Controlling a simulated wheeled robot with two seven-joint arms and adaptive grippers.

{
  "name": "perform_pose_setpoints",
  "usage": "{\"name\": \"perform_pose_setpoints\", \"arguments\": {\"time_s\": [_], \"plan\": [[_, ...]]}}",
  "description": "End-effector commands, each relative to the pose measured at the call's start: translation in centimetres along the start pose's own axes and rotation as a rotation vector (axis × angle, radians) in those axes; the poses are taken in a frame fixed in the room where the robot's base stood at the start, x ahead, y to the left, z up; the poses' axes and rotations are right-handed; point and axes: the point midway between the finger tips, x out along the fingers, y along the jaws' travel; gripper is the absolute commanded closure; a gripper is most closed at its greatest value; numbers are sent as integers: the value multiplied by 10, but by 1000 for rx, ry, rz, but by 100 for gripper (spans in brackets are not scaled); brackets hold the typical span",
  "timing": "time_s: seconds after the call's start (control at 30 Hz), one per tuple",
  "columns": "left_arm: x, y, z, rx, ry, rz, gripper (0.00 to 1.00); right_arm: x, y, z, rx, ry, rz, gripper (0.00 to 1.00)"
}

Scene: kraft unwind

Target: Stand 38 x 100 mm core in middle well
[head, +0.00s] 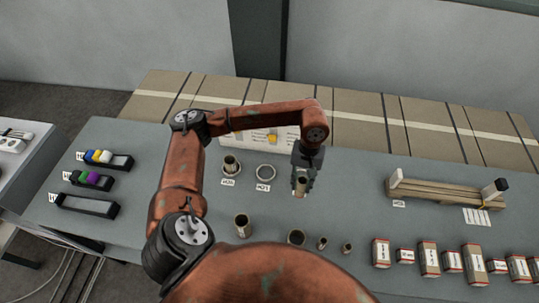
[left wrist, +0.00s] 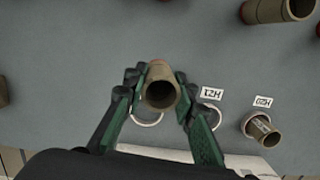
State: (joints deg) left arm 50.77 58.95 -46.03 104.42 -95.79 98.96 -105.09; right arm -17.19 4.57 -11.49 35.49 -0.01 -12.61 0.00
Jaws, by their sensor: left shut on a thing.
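My left gripper (head: 303,176) is shut on a brown cardboard core (head: 300,188), held upright with its open end showing in the left wrist view (left wrist: 160,90). The middle well, a pale ring (head: 265,172) by the H21 label, is empty; it shows right of the gripper in the left wrist view (left wrist: 211,116). Another ring (left wrist: 147,117) lies partly hidden behind the left gripper and held core. A core (head: 231,164) stands in the well by the H20 label, tilted-looking in the wrist view. My right gripper is not in view.
A white box or panel (head: 225,141) is behind the wells. A rack with bars (head: 440,194) and a row of small boxes (head: 429,259) are at right.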

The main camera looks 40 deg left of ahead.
Motion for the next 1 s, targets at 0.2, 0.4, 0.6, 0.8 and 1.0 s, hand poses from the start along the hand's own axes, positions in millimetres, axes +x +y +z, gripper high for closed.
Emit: {"name": "perform_pose_setpoints", "arguments": {"time_s": [0.2,0.4,0.6,0.8,1.0], "plan": [[-2,-7,-23,-502,-4,75,92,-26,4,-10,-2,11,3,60],[1,-20,-45,-957,-3,143,92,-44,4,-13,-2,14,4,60],[5,-41,-66,-1407,-2,210,92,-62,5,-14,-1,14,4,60],[11,-69,-85,-1851,-1,275,92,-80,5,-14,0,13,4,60],[18,-105,-101,-2288,-1,340,92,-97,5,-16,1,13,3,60]]}}
